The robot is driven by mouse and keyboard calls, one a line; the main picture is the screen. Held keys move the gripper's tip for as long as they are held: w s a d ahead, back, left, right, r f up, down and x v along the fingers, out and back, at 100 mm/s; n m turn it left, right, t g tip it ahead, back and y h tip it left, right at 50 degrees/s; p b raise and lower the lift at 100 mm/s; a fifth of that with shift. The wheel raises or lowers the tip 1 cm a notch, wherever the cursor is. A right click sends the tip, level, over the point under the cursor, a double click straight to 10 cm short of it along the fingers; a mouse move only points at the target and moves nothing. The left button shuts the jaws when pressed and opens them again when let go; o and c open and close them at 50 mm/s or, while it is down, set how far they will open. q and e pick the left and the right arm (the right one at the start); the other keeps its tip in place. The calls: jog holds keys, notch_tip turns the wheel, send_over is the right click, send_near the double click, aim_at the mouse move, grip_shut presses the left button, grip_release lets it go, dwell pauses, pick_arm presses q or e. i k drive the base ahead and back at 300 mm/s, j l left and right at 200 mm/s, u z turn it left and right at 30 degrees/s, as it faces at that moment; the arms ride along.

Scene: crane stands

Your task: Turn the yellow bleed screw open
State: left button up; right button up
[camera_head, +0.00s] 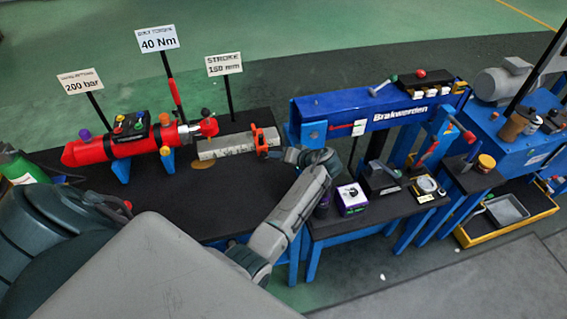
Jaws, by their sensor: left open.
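A red hydraulic cylinder (100,150) lies on the dark bench at the left. A small yellow knob (165,151) shows on its near side, towards its right end. Smaller yellow spots show on the dark block on top; which of these is the bleed screw I cannot tell for sure.
Signs on posts stand behind the cylinder, including a 40 Nm sign (157,39). A dark valve block (131,124) with coloured knobs sits on the cylinder. A blue crane beam (380,105) stands to the right. The front of the dark bench (190,205) is clear.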

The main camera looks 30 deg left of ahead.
aim_at(165, 151)
jog(key=l, duration=0.75)
jog(key=k+l, duration=0.15)
jog(key=l, duration=0.6)
